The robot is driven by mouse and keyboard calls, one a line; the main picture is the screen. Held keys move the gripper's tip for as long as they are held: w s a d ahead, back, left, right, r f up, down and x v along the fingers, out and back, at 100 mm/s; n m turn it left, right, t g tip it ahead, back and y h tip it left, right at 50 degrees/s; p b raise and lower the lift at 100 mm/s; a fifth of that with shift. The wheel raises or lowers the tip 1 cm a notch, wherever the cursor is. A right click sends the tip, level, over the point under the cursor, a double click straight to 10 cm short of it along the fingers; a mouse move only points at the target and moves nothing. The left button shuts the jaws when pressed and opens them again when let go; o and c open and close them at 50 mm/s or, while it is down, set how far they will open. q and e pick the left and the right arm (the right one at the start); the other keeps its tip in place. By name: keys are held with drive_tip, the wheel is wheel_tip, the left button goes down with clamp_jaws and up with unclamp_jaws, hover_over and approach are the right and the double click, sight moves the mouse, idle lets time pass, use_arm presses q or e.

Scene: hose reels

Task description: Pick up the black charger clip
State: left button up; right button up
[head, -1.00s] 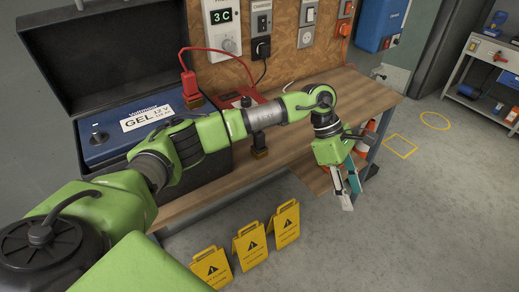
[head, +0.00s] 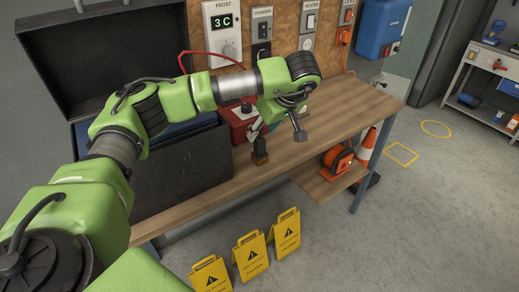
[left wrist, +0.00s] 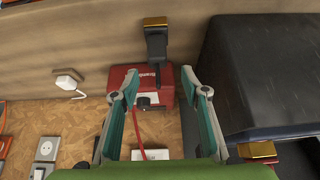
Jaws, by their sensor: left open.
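The black charger clip (head: 260,149), with copper-coloured jaws, stands on the wooden bench in the head view, just in front of the red charger (head: 238,122). In the left wrist view the clip (left wrist: 156,42) is at top centre, beyond my fingertips, and the red charger (left wrist: 150,92) lies between and behind the fingers. My left gripper (head: 277,131) is over the bench by the clip. In the left wrist view the gripper (left wrist: 159,77) is open, its fingers apart with nothing held. The clip is not touched. My right gripper is not in view.
The black battery case (head: 190,166) stands left of the clip, its lid raised. Another copper-coloured jaw (left wrist: 257,150) shows at the case in the left wrist view. An orange reel (head: 338,160) sits on a lower shelf. Yellow signs (head: 250,257) stand in front. The bench's right part (head: 350,115) is clear.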

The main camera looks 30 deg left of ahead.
sight(260, 139)
use_arm(q)
drive_tip(key=shift+d+p+x, duration=0.15)
drive_tip(key=shift+p+x, duration=0.25)
drive_tip(key=shift+x, duration=1.1)
drive_tip(key=shift+d+p+x, duration=0.15)
drive_tip(key=shift+p+x, duration=0.25)
drive_tip(key=shift+x, duration=1.1)
drive_tip(key=shift+f, duration=0.1)
clamp_jaws()
